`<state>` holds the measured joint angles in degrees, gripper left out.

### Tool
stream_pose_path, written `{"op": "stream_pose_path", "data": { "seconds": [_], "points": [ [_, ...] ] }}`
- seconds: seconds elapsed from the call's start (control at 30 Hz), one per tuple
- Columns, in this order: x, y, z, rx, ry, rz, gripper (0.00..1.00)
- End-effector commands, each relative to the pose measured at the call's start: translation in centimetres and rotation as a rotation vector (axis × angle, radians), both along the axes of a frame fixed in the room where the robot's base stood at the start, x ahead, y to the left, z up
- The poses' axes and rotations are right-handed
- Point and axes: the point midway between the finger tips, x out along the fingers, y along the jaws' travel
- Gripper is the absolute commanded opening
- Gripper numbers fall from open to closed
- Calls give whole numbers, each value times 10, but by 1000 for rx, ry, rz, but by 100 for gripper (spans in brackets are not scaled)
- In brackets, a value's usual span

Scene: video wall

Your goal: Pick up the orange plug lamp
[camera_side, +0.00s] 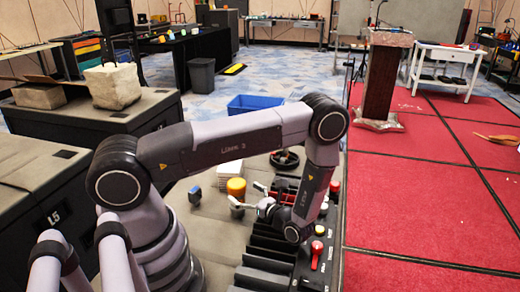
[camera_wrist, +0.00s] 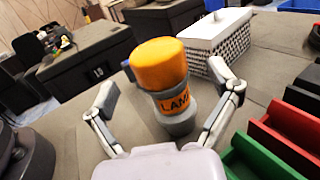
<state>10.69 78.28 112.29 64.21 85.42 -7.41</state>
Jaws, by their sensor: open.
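The orange plug lamp (camera_wrist: 160,66) stands upright on the grey case top in the wrist view, with an orange cap, a grey body and an orange band with dark lettering. In the side view the lamp (camera_side: 236,188) shows small, its orange top visible left of my gripper. My gripper (camera_wrist: 170,92) is open, with one finger on each side of the lamp in the wrist view. No finger visibly grips it, and I cannot tell how far the fingertips are from its sides. In the side view my gripper (camera_side: 248,207) is low over the case, fingers pointing left toward the lamp.
A white woven box with a lid (camera_wrist: 216,40) stands close behind the lamp to the right. Green (camera_wrist: 262,158) and red (camera_wrist: 290,130) bins lie at the right. A black panel with a red lever (camera_side: 316,254) is at the case's right edge. Bare case top lies left of the lamp.

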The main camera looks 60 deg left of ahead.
Motion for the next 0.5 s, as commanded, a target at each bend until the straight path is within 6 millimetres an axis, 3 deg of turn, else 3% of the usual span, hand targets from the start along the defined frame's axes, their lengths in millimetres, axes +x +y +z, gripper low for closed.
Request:
{"op": "stream_pose_path", "data": {
  "seconds": [0.2, 0.47, 0.5],
  "points": [
    [-9, 29, 0, -1, 1, 3, 88],
    [-9, 32, 0, -1, 0, 0, 88],
    [-9, 32, 0, -1, 0, 0, 84]
  ]
}}
